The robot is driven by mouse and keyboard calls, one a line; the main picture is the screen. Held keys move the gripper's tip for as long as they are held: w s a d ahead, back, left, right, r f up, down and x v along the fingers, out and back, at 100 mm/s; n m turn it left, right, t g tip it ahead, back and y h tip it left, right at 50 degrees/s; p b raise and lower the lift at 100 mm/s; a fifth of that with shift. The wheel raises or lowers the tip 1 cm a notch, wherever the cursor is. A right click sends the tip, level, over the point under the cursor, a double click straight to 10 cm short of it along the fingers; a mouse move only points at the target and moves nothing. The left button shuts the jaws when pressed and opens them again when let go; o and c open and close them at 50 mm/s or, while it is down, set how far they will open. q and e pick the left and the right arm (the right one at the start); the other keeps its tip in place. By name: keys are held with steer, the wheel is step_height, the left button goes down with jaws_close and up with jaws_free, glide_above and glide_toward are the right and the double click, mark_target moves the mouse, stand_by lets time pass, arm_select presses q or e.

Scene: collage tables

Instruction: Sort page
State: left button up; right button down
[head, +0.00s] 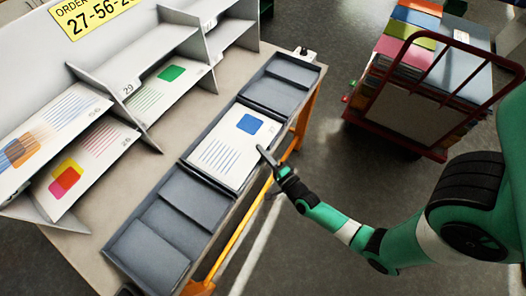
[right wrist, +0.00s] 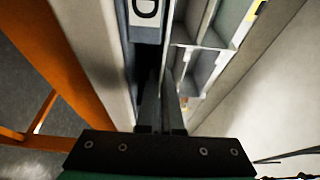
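A white page (head: 222,158) with a blue square and blue lines lies on the middle part of the long grey tray (head: 186,168) in the head view. My right gripper (head: 268,160) is at the page's right edge, over the tray's rim; I cannot tell whether it touches the page. In the right wrist view its two dark fingers (right wrist: 163,95) are close together, with no page seen between them. My left gripper is not in view.
A grey shelf rack (head: 150,50) on the left table holds several printed pages, such as one with red and yellow squares (head: 78,165) and one with a green square (head: 160,88). A red-framed cart (head: 400,105) with coloured stacks stands at upper right.

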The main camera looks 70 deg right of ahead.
steer(key=c, duration=1.5)
jaws_free()
steer(key=shift+s, duration=0.1)
steer(key=o, duration=0.5)
steer(key=p+v, duration=0.2)
steer(key=v, duration=0.9)
steer(key=shift+s+p, duration=0.25)
steer(key=shift+p, duration=0.1)
steer(key=shift+a, duration=0.1)
